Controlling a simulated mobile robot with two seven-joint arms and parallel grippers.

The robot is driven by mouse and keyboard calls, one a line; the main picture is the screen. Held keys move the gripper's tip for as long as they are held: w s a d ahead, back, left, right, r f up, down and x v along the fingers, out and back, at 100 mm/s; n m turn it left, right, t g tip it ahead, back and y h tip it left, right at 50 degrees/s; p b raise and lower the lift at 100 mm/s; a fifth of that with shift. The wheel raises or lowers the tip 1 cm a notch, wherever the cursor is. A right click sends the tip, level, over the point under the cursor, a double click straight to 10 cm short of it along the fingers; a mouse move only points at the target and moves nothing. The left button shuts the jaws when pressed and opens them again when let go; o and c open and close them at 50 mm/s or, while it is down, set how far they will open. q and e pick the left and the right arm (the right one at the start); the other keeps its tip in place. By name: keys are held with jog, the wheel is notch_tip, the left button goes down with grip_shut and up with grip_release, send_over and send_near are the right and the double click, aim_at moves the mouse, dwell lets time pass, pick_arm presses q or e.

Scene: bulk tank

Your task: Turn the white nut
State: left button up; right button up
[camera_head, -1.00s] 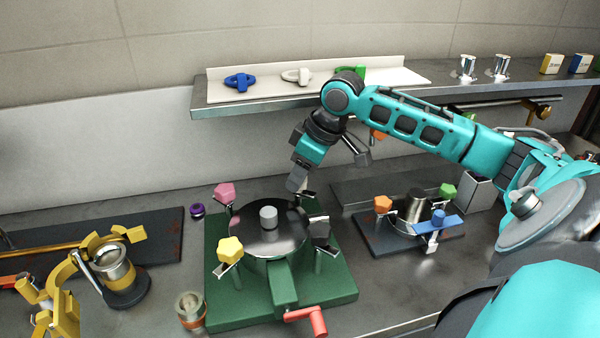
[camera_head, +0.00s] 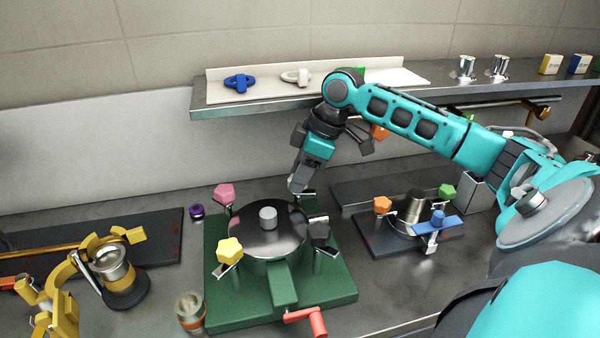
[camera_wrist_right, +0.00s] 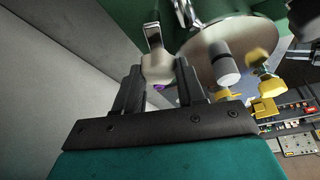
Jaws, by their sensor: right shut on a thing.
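The white nut (camera_wrist_right: 158,68) sits between the two fingers of my right gripper (camera_wrist_right: 159,78) in the right wrist view, with its metal bolt arm just beyond it. In the head view my right gripper (camera_head: 297,185) is at the back right of the round metal lid (camera_head: 268,235) on the green stand, and it hides the white nut there. The gripper is shut on the nut. Pink (camera_head: 224,194), yellow (camera_head: 230,250) and dark (camera_head: 319,234) nuts sit around the lid. My left gripper is not in view.
The green base (camera_head: 335,285) has a red crank handle (camera_head: 318,321) in front. A smaller clamp with orange and green nuts (camera_head: 448,191) stands to the right. A shelf (camera_head: 225,108) runs behind, close to my right arm. A yellow device (camera_head: 65,300) stands at left.

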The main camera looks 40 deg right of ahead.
aim_at(315, 191)
jog(key=o, duration=1.1)
jog(key=shift+c, duration=0.2)
jog(key=shift+s+d+r, duration=0.25)
jog(key=shift+d+r, duration=0.05)
jog(key=shift+r, duration=0.25)
jog(key=shift+s+d+f+b, duration=0.2)
jog(key=shift+s+d+b, duration=0.35)
jog(key=shift+s+d, duration=0.55)
jog(key=shift+s+d+r+b, duration=0.1)
jog(key=shift+s+d+b, duration=0.2)
jog(key=shift+s+d, duration=0.25)
jog(key=s+d+p, duration=0.1)
jog(key=s+d, duration=0.4)
